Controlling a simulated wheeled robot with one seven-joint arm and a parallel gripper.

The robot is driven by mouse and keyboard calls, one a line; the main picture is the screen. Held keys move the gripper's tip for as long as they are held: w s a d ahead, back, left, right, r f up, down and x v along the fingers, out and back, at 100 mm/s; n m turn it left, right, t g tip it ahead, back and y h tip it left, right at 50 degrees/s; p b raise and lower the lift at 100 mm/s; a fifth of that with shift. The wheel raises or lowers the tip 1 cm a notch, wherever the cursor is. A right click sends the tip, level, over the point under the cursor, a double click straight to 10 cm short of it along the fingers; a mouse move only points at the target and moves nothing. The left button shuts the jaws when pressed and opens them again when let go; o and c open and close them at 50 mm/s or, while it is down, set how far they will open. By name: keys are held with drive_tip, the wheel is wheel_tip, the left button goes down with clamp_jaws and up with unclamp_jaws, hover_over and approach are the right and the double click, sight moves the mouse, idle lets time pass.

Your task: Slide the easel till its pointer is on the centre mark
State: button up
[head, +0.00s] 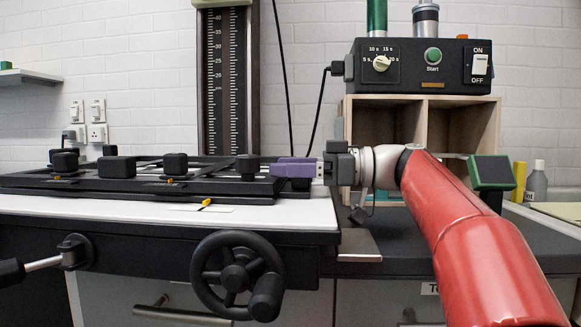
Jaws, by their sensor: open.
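The easel (120,186) is a flat black frame with several black knobs on top, lying on the white baseboard (300,212). A small yellow pointer (207,202) sticks out from its front edge over the board. A pale strip with faint lines lies beside the pointer; at this size I cannot tell the centre mark or how the pointer lines up with it. My gripper (285,168), with purple fingers, is open at the easel's right end, beside a round black knob (247,167). From this side view I cannot tell whether the fingers touch the easel or knob.
A black handwheel (238,275) and a lever (40,264) stick out below the board's front. A scaled column (223,80) rises behind. At the right, a timer box (420,66) sits on a wooden shelf unit (371,117). Bottles (537,182) stand at the far right.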

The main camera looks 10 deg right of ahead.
drive_tip(key=v, duration=0.7)
drive_tip(key=shift+d, duration=0.35)
drive_tip(key=shift+s, duration=0.15)
